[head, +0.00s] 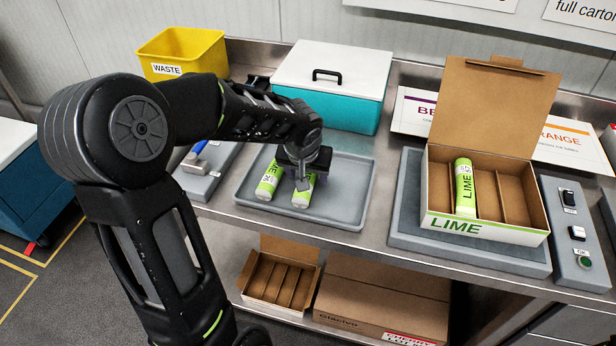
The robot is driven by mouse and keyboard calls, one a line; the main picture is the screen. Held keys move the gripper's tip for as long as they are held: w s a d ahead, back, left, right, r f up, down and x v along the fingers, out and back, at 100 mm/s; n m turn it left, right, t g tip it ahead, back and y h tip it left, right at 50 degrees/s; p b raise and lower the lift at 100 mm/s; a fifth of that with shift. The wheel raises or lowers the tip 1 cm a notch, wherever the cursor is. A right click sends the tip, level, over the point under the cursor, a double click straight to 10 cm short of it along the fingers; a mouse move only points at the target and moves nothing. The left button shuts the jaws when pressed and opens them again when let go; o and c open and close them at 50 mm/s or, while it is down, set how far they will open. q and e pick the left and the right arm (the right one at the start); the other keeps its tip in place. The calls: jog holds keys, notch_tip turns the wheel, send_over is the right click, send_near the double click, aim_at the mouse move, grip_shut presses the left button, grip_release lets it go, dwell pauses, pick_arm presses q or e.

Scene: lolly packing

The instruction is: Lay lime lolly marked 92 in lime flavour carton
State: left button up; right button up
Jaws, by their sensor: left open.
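Two green-and-white lime lollies lie in a grey tray (345,207): a left lolly (268,183) and a right lolly (303,195). Their numbers are too small to read surely. My left gripper (302,182) is open, pointing down at the right lolly, with its fingers at the upper part of it. The gripper hides some of that lolly, and I cannot tell whether it touches. The lime carton (485,230) stands open on a grey stand at the right, its lid up. One lime lolly (465,190) lies in a compartment left of its middle; compartments to the right are empty.
A teal cooler box (330,105) with a white lid stands behind the tray. A yellow waste bin (185,55) is at the back left. A button panel (573,235) is right of the carton. Flavour signs (570,140) lie behind it. A smaller carton (280,280) sits on the lower shelf.

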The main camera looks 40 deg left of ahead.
pick_arm(q)
jog(key=shift+c, duration=0.6)
grip_shut()
dwell(0.4)
